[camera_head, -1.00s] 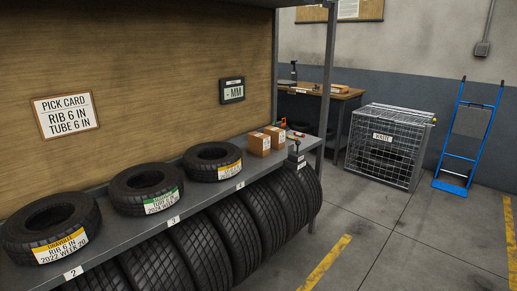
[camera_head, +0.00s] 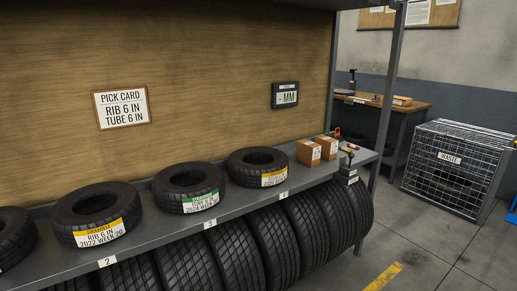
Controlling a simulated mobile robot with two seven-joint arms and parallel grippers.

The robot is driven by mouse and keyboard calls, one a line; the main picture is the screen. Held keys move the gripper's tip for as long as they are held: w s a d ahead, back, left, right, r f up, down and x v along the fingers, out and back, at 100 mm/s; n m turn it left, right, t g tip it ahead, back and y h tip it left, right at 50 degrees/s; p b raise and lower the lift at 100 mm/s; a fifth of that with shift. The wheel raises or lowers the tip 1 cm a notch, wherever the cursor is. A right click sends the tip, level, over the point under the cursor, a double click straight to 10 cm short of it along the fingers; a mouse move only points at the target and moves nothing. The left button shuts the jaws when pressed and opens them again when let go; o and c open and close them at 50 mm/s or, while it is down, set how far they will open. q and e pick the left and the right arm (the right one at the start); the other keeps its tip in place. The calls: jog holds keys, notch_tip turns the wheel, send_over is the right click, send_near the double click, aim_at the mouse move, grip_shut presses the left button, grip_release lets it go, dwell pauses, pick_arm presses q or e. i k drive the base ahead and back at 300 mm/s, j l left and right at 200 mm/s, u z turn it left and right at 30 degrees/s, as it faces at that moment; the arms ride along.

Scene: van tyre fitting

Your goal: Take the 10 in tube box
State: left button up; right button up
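Two small brown boxes stand side by side near the right end of the shelf: a left box (camera_head: 308,152) and a right box (camera_head: 326,147). Each has a white label on its front, too small to read, so I cannot tell which is the 10 in tube box. The pick card (camera_head: 123,108) on the wooden back panel reads "RIB 6 IN, TUBE 6 IN". Neither of my grippers is in view.
Several small tyres lie flat on the shelf (camera_head: 146,240), left of the boxes; larger tyres stand below it. A gauge display (camera_head: 285,95) reads "- MM". A post (camera_head: 386,100) rises at the shelf's right end. A waste cage (camera_head: 456,166) stands beyond open floor.

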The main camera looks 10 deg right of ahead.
aim_at(308, 153)
jog(key=i+l+u, duration=0.15)
jog(key=l, duration=0.25)
jog(key=i+l+u, duration=0.1)
jog(key=l, duration=0.25)
jog(key=i+l+u, duration=0.15)
jog(key=l, duration=0.25)
jog(key=i+l+u, duration=0.15)
jog(key=l, duration=0.3)
jog(key=l+u, duration=0.1)
jog(key=l, duration=0.3)
